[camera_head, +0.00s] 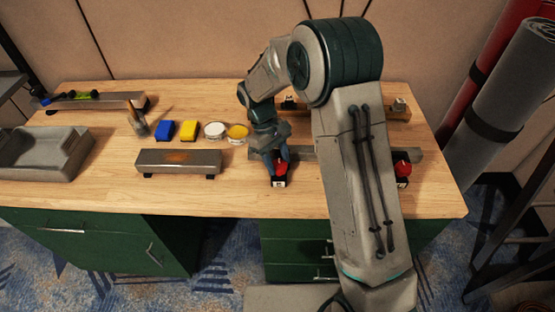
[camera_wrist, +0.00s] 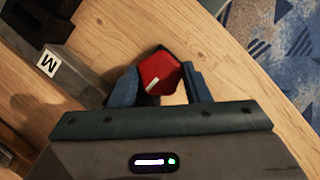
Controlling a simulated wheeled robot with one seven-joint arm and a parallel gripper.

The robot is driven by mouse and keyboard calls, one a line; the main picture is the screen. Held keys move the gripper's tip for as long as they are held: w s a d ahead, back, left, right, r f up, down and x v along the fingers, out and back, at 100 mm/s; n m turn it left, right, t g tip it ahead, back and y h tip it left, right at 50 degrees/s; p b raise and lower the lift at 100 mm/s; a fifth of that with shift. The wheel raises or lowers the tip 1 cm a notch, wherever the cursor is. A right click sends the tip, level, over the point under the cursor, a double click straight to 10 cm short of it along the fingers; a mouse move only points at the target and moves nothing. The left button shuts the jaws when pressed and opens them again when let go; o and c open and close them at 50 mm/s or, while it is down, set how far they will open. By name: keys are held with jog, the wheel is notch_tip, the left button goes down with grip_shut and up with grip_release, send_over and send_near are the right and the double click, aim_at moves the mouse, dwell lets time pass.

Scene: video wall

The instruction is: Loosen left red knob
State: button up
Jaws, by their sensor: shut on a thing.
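The left red knob (camera_head: 280,168) sits on a small black block near the front of the wooden bench, at the left end of a grey bar (camera_head: 301,154). My gripper (camera_head: 276,160) reaches down over it from behind and is shut on it. In the wrist view the red knob (camera_wrist: 160,72), with a white mark on its top, is between the two blue fingers of my gripper (camera_wrist: 161,84). The right red knob (camera_head: 402,168) is on the bar's right end, partly beside my arm. My arm hides the middle of the bar.
The wooden bench (camera_head: 100,188) holds a grey tray (camera_head: 75,160), a metal block (camera_head: 178,158), blue (camera_head: 165,130) and yellow (camera_head: 189,130) blocks, and two small round tins (camera_head: 214,131). Green cabinets (camera_head: 110,238) are below. Grey and red rolls (camera_head: 508,85) stand at right.

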jog(key=o, duration=0.7)
jog(key=shift+r, duration=0.1)
jog(key=v, duration=1.3)
jog(key=shift+r+b, duration=0.35)
jog(key=shift+a, duration=0.15)
notch_tip(320, 180, up, 4)
jog(key=m+t+y, duration=0.1)
jog(key=m+t, duration=0.1)
send_over(285, 165)
jog(key=s+d+r+m+t+y, duration=0.2)
jog(key=s+d+m, duration=0.2)
jog(key=s+d, duration=0.65)
jog(key=s+d+f+m+t, duration=0.1)
jog(key=s+f+m+t, duration=0.1)
jog(key=s, duration=0.6)
jog(key=shift+s+d+f+m, duration=0.2)
jog(key=shift+s+d+m, duration=0.15)
jog(key=shift+s+m, duration=0.05)
